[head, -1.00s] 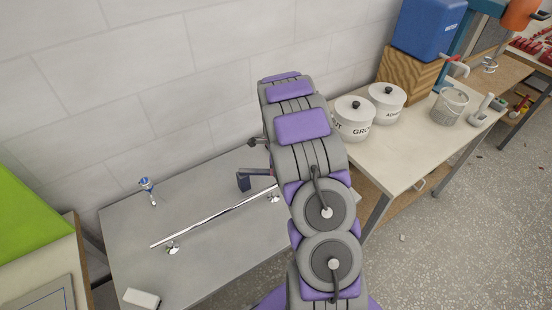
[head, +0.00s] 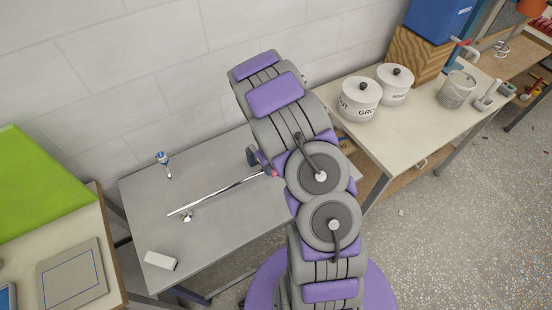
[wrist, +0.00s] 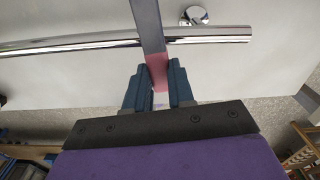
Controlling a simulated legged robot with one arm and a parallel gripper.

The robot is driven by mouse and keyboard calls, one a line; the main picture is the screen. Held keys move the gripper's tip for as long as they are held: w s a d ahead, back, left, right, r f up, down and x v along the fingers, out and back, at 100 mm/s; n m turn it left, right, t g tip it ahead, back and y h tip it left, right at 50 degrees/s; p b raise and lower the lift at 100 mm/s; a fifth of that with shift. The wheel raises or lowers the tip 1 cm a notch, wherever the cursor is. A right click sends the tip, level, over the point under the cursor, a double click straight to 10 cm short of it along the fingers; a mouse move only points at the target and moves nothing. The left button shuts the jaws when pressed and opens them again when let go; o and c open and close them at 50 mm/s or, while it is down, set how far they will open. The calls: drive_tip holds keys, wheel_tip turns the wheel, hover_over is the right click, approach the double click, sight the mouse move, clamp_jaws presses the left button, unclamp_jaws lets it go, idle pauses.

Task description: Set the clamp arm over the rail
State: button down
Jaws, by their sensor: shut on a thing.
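The rail (head: 222,195) is a thin chrome bar on posts over the grey table. In the head view its right end is hidden behind my arm. It crosses the wrist view as a shiny horizontal bar (wrist: 75,45), with a round chrome post foot (wrist: 194,15) beyond it. My gripper (wrist: 159,75) has its blue fingers shut on the clamp arm (wrist: 150,28), a flat grey-blue strip with a pink-red section at the fingers. The strip crosses in front of the rail in the wrist view; I cannot tell whether they touch. In the head view my arm mostly hides the gripper.
A blue-and-chrome fitting (head: 163,162) stands on the grey table (head: 150,205) behind the rail, and a white block (head: 161,260) lies at its front. White lidded pots (head: 360,98) stand on the right-hand bench. The tiled wall closes off the back.

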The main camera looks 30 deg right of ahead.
drive_tip(key=shift+w+a+r+m+p, duration=0.15)
drive_tip(key=shift+w+a+m+p, duration=0.15)
drive_tip(key=shift+a+m+p, duration=0.35)
drive_tip(key=c, duration=1.3)
unclamp_jaws()
drive_tip(key=shift+a, duration=0.1)
drive_tip(key=o, duration=0.3)
drive_tip(key=shift+s+a, duration=0.1)
drive_tip(key=shift+o, duration=0.2)
wheel_tip(320, 180, up, 17)
drive_tip(key=shift+p, duration=0.4)
